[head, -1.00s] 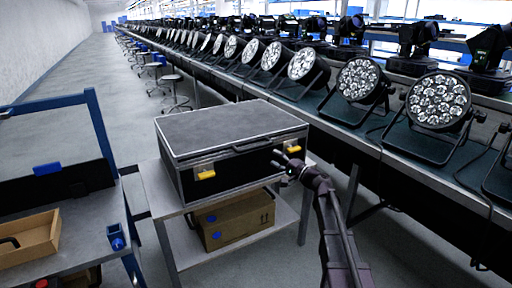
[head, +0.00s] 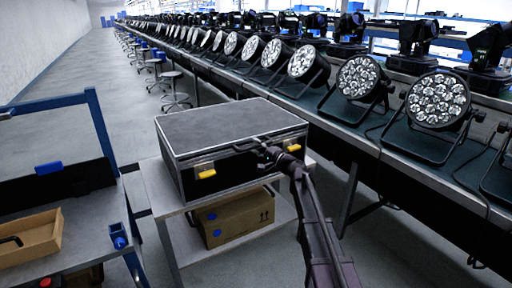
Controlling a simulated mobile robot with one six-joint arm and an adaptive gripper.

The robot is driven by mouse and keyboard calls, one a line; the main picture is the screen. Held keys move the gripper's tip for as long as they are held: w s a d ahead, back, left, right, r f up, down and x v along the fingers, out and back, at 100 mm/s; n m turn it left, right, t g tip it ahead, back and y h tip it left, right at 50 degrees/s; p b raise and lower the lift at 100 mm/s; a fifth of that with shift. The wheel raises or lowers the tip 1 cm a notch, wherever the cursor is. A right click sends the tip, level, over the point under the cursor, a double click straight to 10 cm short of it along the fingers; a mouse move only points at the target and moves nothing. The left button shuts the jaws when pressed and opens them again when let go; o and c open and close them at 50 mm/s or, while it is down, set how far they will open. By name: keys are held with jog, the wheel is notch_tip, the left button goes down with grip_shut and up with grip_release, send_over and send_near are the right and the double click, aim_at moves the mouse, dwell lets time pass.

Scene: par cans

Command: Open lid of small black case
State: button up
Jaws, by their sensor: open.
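The black case (head: 225,130) sits closed on a grey metal table (head: 155,186), with its lid down and metal edging all round. Its front has a yellow latch at the left (head: 205,174) and another yellow latch at the right (head: 294,148). My gripper (head: 262,143) is open and in front of the upper front edge of the case, between the two latches and nearer the right one. It hides part of the lid seam there. I cannot tell whether its fingers touch the case.
A cardboard box (head: 236,217) lies on the table's lower shelf. A long bench with several par lights (head: 437,100) runs along the right. At the left stand a blue-framed workstation and a wooden tray (head: 34,238). Stools (head: 172,88) line the open aisle behind.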

grip_shut()
jog(key=shift+a+r, duration=0.1)
